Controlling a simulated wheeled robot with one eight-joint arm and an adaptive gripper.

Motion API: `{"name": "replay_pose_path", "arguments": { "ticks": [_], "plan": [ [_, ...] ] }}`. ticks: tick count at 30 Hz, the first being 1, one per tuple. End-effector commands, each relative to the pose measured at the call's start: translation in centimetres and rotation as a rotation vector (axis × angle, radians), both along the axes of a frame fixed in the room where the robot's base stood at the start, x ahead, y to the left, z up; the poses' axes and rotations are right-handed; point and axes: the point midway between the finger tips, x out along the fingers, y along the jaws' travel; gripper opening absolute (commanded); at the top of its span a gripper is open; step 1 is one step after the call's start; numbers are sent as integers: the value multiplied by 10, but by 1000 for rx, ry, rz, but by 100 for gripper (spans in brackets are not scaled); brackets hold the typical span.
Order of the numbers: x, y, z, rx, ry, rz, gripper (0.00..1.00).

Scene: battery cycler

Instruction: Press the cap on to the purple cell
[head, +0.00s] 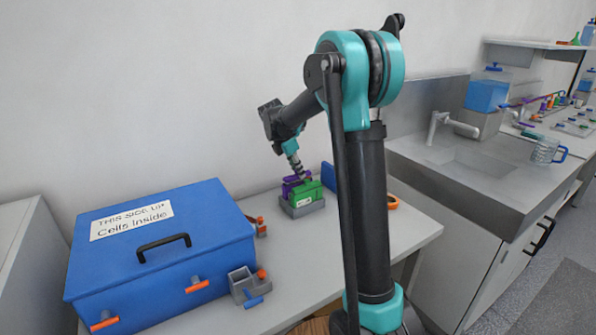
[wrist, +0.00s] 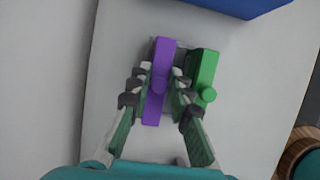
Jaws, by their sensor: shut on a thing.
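My gripper (head: 296,172) points down over a small grey holder (head: 301,210) on the bench.
A large blue labelled box (head: 160,262) fills the left of the bench. A grey fixture (head: 244,285) with blue and orange parts stands at its front right. A blue upright thing (head: 328,176) is behind the holder. The right part of the bench is mostly clear.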

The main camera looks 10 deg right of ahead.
Motion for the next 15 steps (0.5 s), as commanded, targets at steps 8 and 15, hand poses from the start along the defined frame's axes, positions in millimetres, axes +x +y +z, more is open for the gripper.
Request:
{"name": "replay_pose_path", "arguments": {
  "ticks": [8, 15],
  "plan": [
    [0, 0, -1, 0, 0, 0, 3],
    [0, 0, -4, 0, 0, 0, 3]
  ]
}}
